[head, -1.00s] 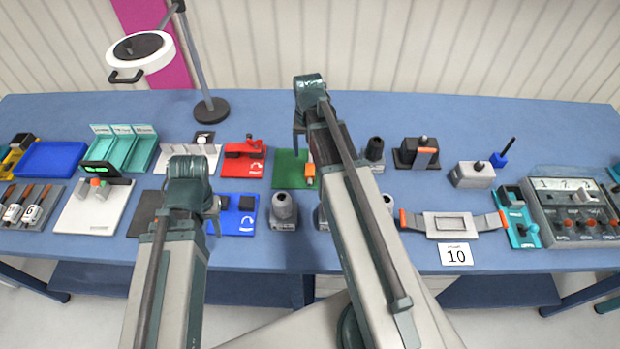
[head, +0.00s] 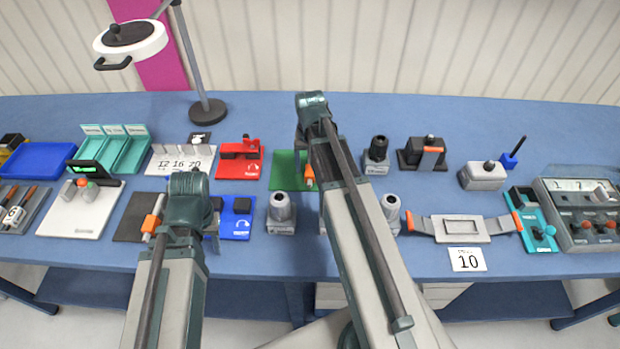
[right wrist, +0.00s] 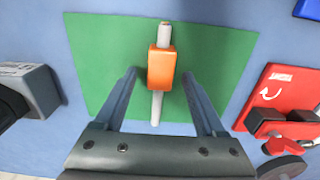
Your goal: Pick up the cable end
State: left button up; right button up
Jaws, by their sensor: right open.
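A cable end, an orange block with a pale grey cable through it (right wrist: 161,66), lies on a green mat (right wrist: 105,45) in the right wrist view. My right gripper (right wrist: 158,80) is open, with one finger on each side of the orange block and visible gaps between. In the head view the cable end (head: 309,180) shows beside my right gripper (head: 303,142), partly hidden by it. A second orange piece (head: 153,216) sits on a dark mat (head: 130,222), next to my left gripper (head: 190,212). The left fingers are mostly hidden behind its own body.
A red fixture (head: 240,160) stands left of the green mat. A blue fixture (head: 236,225) is beside my left gripper. A lamp (head: 207,110) stands at the back. The table's back strip is free.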

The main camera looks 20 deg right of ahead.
aim_at(310, 167)
grip_shut()
dwell(0.3)
pick_arm(q)
jog(key=shift+r, duration=0.1)
pick_arm(e)
jog(key=shift+r, duration=0.15)
pick_arm(q)
notch_tip(310, 167, up, 10)
jog(key=p, duration=1)
pick_arm(e)
notch_tip(310, 167, up, 10)
